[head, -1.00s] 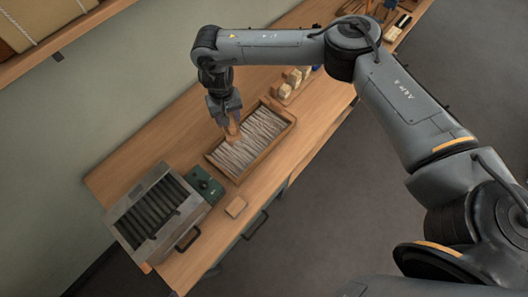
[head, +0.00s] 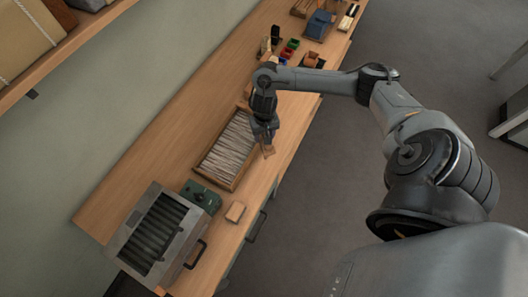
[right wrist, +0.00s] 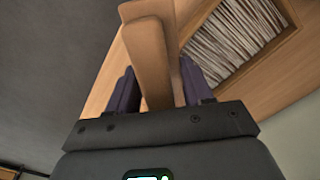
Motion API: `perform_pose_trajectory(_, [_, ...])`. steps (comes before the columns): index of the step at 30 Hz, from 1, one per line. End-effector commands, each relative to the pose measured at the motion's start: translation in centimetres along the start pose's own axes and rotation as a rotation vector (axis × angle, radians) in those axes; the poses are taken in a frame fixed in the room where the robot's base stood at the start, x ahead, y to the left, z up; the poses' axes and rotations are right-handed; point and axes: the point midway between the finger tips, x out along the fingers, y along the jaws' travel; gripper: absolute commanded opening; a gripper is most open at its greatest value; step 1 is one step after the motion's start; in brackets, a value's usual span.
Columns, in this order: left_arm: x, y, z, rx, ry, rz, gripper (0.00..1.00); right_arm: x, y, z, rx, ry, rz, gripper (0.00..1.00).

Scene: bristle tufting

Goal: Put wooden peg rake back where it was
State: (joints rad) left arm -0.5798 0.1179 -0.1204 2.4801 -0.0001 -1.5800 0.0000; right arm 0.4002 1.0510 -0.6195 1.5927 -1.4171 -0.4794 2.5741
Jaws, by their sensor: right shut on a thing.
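The wooden peg rake (head: 268,152) is held in my right gripper (head: 267,141), beside the right edge of the wooden tray (head: 213,179) of pale strands. In the right wrist view the rake's brown handle (right wrist: 148,58) stands between the two dark fingers, with a wider wooden part at the top of the picture. The gripper (right wrist: 157,88) is shut on it. The rake is over the front part of the bench; whether it touches the wood I cannot tell. My left gripper is not in view.
The wooden workbench (head: 128,196) carries a grey slatted machine (head: 155,232), a green device (head: 201,197) and a small wooden block (head: 235,212) near the front edge. Small coloured bins (head: 290,45) and a blue item (head: 320,23) stand at the far end.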

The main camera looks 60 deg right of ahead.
Motion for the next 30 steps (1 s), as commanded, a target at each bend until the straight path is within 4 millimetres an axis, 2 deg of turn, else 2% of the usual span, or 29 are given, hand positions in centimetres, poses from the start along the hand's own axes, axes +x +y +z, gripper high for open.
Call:
perform_pose_trajectory(3, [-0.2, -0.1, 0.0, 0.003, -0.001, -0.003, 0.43, 1.1, 3.8, 1.0, 0.007, -0.002, 0.011, 0.15])
perform_pose_trajectory(6, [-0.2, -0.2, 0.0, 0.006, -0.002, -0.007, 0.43, 2.0, 6.2, 1.9, 0.011, -0.002, 0.011, 0.15])
perform_pose_trajectory(12, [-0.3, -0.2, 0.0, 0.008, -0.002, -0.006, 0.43, 3.5, 9.6, 3.9, 0.010, -0.004, 0.006, 0.15])
perform_pose_trajectory(15, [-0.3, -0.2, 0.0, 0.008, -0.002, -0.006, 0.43, 4.1, 10.6, 4.7, 0.009, -0.003, 0.004, 0.15])
perform_pose_trajectory(19, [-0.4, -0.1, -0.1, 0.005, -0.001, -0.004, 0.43, 4.6, 11.4, 5.5, 0.010, -0.002, 0.001, 0.15])
perform_pose_trajectory(23, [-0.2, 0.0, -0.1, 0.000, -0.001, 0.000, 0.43, 5.3, 11.1, 5.6, 0.013, 0.000, -0.003, 0.15])
perform_pose_trajectory(26, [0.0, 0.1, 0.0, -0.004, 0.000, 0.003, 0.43, 6.0, 10.1, 5.3, 0.016, 0.000, -0.008, 0.15])
perform_pose_trajectory(30, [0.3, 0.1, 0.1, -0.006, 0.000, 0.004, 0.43, 7.5, 7.8, 4.3, 0.016, 0.000, -0.009, 0.15])
